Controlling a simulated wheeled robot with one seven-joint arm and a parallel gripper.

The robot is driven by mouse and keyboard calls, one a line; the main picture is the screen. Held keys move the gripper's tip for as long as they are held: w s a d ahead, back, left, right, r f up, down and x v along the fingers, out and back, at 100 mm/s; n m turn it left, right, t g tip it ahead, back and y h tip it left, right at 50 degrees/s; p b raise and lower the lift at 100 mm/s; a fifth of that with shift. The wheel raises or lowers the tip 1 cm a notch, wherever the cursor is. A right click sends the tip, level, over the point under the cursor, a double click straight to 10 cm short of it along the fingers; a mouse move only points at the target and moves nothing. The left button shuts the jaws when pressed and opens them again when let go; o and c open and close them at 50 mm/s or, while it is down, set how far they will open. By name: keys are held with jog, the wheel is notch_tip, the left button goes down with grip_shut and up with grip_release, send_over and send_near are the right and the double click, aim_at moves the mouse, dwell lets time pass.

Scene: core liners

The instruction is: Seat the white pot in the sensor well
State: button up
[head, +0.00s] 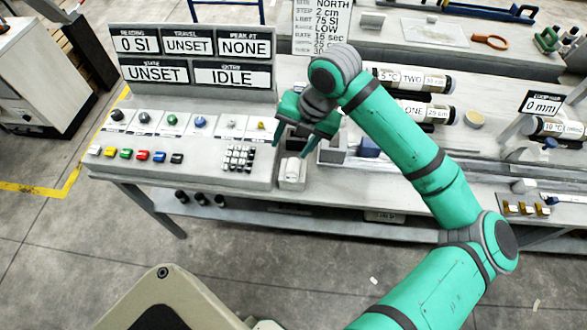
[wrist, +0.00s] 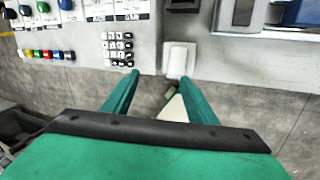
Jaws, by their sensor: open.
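A small white squarish piece (head: 292,172) stands at the front edge of the bench, right of the keypad. It also shows in the wrist view (wrist: 179,58), just beyond my fingertips. I cannot tell whether it is the white pot, its holder, or both. My gripper (head: 294,146) is open and empty, its two green fingers apart above the front edge beside this piece. In the wrist view my fingertips (wrist: 160,74) point toward the bench edge. A grey open-topped box (head: 333,151) stands just right; I cannot tell whether it is the sensor well.
The control panel with coloured buttons and keypad (head: 239,157) lies left of my gripper. A blue block (head: 368,147) sits right of the grey box. Labelled tubes (head: 415,80) lie behind my arm. The floor in front of the bench is mostly clear.

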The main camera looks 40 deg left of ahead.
aim_at(293, 170)
jog(key=shift+n+h, duration=0.3)
jog(key=shift+h, duration=0.3)
jog(key=f, duration=0.7)
jog(key=d+f, duration=0.1)
jog(key=f, duration=0.2)
jog(key=shift+s+f, duration=0.3)
jog(key=shift+f, duration=0.05)
jog(key=c, duration=1.3)
jog(key=shift+r, duration=0.1)
